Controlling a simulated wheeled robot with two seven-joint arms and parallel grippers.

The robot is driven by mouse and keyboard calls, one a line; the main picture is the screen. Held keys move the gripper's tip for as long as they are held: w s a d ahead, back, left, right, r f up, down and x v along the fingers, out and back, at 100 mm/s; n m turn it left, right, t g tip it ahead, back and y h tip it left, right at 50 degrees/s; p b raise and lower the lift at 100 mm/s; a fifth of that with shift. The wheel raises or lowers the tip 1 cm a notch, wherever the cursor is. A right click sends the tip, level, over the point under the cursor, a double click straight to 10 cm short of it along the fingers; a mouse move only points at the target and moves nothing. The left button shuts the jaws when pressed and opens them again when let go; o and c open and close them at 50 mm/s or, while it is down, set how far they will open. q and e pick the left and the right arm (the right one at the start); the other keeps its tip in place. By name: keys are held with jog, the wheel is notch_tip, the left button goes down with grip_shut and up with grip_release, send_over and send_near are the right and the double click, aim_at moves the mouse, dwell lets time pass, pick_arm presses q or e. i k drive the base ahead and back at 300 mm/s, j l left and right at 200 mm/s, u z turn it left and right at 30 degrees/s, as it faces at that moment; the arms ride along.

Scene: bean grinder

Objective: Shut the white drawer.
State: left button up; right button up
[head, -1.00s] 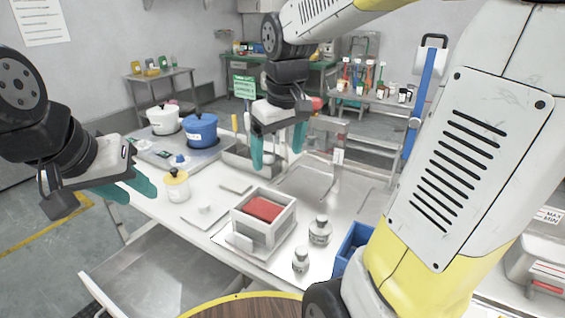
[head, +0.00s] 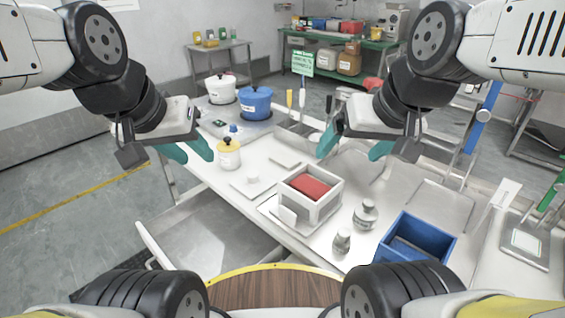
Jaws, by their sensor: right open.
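The white drawer (head: 158,251) is pulled out from the near left side of the white table, at the lower left. Its white front and rim surround a grey metal inside that looks empty. My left gripper (head: 187,150) is up and beyond the drawer, left of the yellow-lidded jar, with its teal fingers apart and nothing between them. My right gripper (head: 353,146) is above the table, beyond the white box with the red inside, open and empty. Neither gripper touches the drawer.
On the table (head: 228,204) stand a yellow-lidded jar (head: 229,157), a white box with red inside (head: 327,204), two grey shakers and a blue bin (head: 427,240). A blue pot (head: 257,105) and a white pot are behind. A round wooden top (head: 270,291) is nearest me.

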aim_at(206, 235)
jog(key=k+j+u, duration=0.1)
jog(key=u, duration=0.4)
jog(key=j+u, duration=0.3)
jog(key=u, duration=0.2)
jog(key=k+j+z, duration=0.1)
